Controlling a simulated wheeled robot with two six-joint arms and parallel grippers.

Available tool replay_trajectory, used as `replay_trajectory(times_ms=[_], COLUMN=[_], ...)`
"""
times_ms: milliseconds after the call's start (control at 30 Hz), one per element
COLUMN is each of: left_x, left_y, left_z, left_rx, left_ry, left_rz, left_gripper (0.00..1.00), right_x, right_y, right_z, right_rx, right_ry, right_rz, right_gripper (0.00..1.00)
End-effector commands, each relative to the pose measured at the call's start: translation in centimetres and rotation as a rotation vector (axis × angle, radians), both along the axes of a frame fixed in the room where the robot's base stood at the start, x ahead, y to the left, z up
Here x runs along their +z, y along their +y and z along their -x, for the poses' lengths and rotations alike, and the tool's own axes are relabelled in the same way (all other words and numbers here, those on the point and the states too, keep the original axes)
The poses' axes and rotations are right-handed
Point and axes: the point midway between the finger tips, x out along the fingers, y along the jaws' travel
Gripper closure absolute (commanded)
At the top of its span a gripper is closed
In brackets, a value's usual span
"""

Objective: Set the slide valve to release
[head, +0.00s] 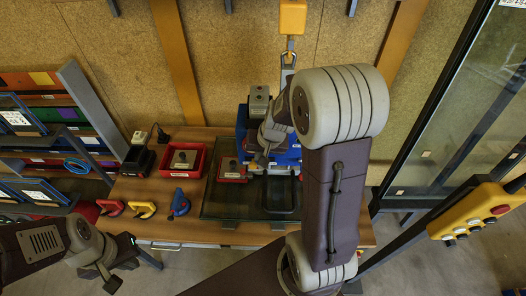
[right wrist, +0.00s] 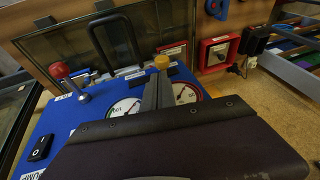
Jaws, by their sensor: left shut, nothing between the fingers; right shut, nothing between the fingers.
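A blue lifting unit (head: 290,153) hangs over the table in the head view, largely hidden by my right arm. In the right wrist view its blue panel (right wrist: 65,113) carries two round dials, a lever with a red knob (right wrist: 62,71), a black rocker switch (right wrist: 41,148) and a yellow knob (right wrist: 161,61). I cannot tell for sure which control is the slide valve. My right gripper (right wrist: 158,82) is shut and empty over the panel, its tips close to the yellow knob; contact is unclear. My left gripper (head: 112,284) is shut and empty at the lower left, away from the unit.
A yellow hoist block (head: 292,18) with a hook is above the unit. A glass pane (head: 224,201) lies on the wooden table (head: 140,190). A red tray (head: 183,161) and coloured suction lifters are left. A yellow pendant (head: 470,210) and large glass frame stand right.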

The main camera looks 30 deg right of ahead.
Motion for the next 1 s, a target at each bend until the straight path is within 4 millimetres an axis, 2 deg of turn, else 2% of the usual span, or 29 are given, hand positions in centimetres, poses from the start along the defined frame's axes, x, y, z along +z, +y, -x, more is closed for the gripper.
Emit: replay_trajectory(times_ms=[100, 233, 633, 867, 1000], left_x=[-0.5, -0.6, -0.6, -0.1, -0.3], left_y=[0.0, 0.0, 0.0, 0.0, 0.0], left_z=[0.0, 0.0, 0.0, 0.0, 0.0], left_rx=[0.000, 0.000, 0.000, 0.000, 0.000], left_ry=[0.000, 0.000, 0.000, 0.000, 0.000], left_rz=[0.000, 0.000, 0.000, 0.000, 0.000], left_gripper=[1.00, 1.00, 1.00, 1.00, 1.00], right_x=[-2.0, -2.9, -3.2, -3.8, -4.0], right_y=[0.1, 0.1, 0.2, 2.1, 2.1], right_z=[-0.6, -1.1, -1.3, -2.3, -2.3], right_rx=[0.001, 0.001, 0.001, 0.004, 0.002], right_ry=[0.002, 0.000, 0.000, 0.002, 0.005], right_rz=[0.000, 0.001, 0.002, 0.001, -0.001], right_gripper=[1.00, 1.00, 1.00, 1.00, 1.00])
